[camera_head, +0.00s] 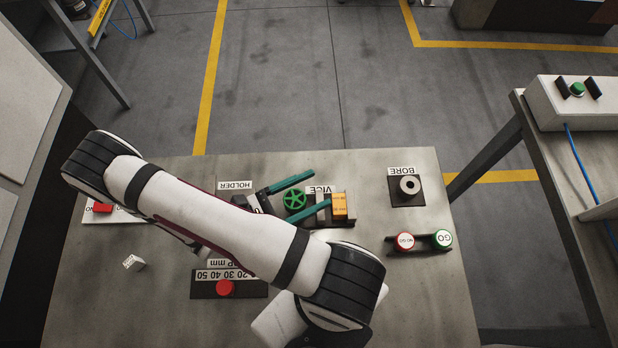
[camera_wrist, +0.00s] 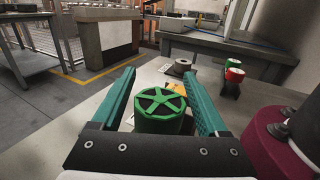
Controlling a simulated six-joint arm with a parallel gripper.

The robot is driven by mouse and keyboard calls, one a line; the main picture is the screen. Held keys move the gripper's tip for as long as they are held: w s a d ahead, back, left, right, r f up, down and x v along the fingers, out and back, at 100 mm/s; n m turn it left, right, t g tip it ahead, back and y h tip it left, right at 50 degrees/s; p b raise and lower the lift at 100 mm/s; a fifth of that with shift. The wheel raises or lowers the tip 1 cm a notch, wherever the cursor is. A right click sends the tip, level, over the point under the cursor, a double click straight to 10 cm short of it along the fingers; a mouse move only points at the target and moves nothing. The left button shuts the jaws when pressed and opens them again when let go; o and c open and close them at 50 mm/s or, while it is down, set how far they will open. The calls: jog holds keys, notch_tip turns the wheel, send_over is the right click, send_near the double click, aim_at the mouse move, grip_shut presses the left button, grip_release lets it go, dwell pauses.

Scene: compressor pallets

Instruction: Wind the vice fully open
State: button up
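The vice's green five-spoked handwheel (camera_head: 294,200) stands on the workbench beside the VICE label (camera_head: 320,190). An orange block (camera_head: 340,205) sits at the right end of the vice. My gripper (camera_head: 320,187) has two teal fingers, spread apart, one on each side of the wheel in the head view. In the wrist view the wheel (camera_wrist: 157,108) shows between the fingers of my gripper (camera_wrist: 160,72), with no clear grip on it. Whether a finger touches its rim I cannot tell. The vice jaws are mostly hidden by the fingers and wheel.
A grey BORE ring (camera_head: 409,186) and the red NO GO (camera_head: 404,241) and green GO (camera_head: 441,239) gauges stand to the right. A red knob (camera_head: 225,288) on a numbered plate is in front. The HOLDER label (camera_head: 235,185) is left of the wheel.

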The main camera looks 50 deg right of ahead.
jog(key=c, duration=1.1)
jog(key=shift+t, duration=0.3)
jog(key=n+t, duration=0.2)
jog(key=w+n+t, duration=0.1)
jog(key=n+t, duration=0.1)
jog(key=t, duration=0.1)
jog(key=n+t, duration=0.1)
jog(key=t, duration=0.2)
jog(key=shift+w+n+h, duration=0.3)
jog(key=shift+n+h, duration=0.1)
jog(key=shift+w+a+n+t+y, duration=0.15)
jog(key=shift+n+t+y, duration=0.3)
jog(key=shift+n+t, duration=0.55)
jog(key=shift+w+d+n+t+y, duration=0.1)
jog(key=shift+w+n+t+y, duration=0.3)
jog(key=shift+t, duration=1)
jog(key=shift+w+a+n+t+y, duration=0.1)
jog(key=shift+n+t+y, duration=0.35)
jog(key=shift+n+t, duration=0.6)
jog(key=shift+t, duration=0.35)
jog(key=o, duration=1.4)
